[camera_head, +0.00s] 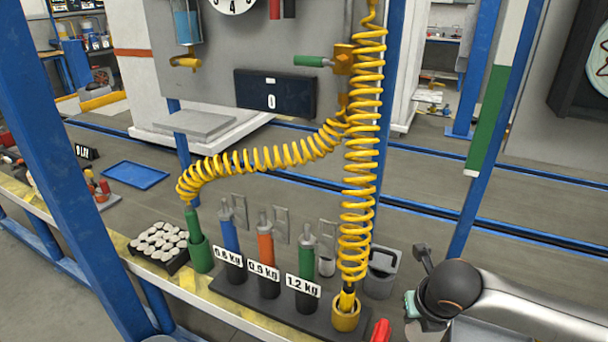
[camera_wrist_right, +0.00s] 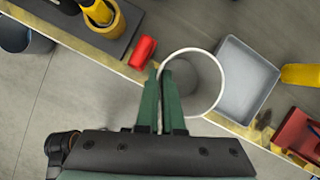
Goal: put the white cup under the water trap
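The white cup (camera_wrist_right: 205,85) is seen from above in the right wrist view, round with a white rim and a grey, empty-looking inside. My right gripper (camera_wrist_right: 160,74) has its green fingers close together at the cup's left wall. One finger overlaps the rim, and the fingers appear shut on the wall. In the head view my right gripper (camera_head: 411,304) is low at the right, and I cannot make out the cup there. What looks like the water trap (camera_head: 187,22), a clear cylinder with blue liquid, hangs on the grey panel above a yellow tap (camera_head: 185,62). My left gripper is not in view.
A yellow coiled hose (camera_head: 363,150) hangs in front of the panel. Labelled cylinders (camera_head: 265,250) stand in a dark rack. A grey tray (camera_wrist_right: 246,80) and a red object (camera_wrist_right: 142,53) flank the cup. A blue post (camera_head: 75,160) stands at left.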

